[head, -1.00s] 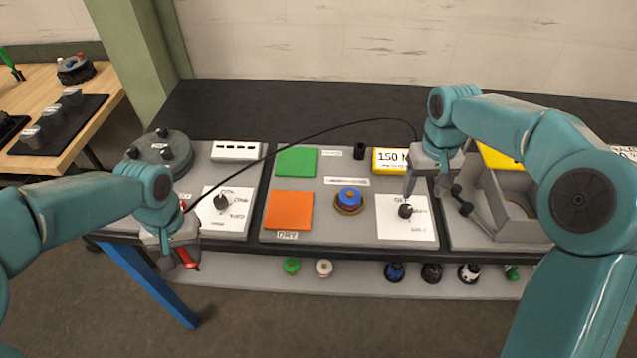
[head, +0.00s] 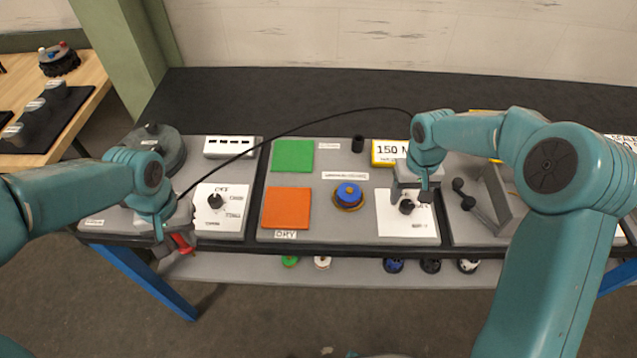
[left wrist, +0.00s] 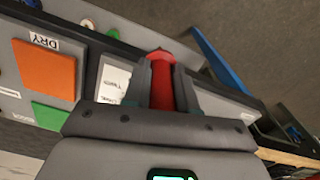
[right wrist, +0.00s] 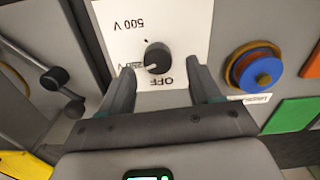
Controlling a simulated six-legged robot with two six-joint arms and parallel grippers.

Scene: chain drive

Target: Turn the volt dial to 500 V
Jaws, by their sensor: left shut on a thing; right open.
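The volt dial (right wrist: 157,58) is a black knob on a white plate (right wrist: 190,20) with the labels OFF and 500 V, upside down in the right wrist view. A third label beside the knob is partly hidden. The knob's pale mark points toward that label, away from 500 V. In the head view the dial (head: 407,206) sits on the right white plate. My right gripper (right wrist: 165,80) is open, its fingers on either side of the knob's near edge; contact is unclear. My left gripper (left wrist: 162,75) is shut on a red-handled tool (left wrist: 160,85) in front of the bench's left edge.
Another black dial (head: 216,201) is on the left plate. A blue knob (head: 348,194), an orange pad (head: 286,208) and a green pad (head: 293,155) lie between. A black lever (head: 470,200) and grey box stand right of the volt dial. A black cable arches over the bench.

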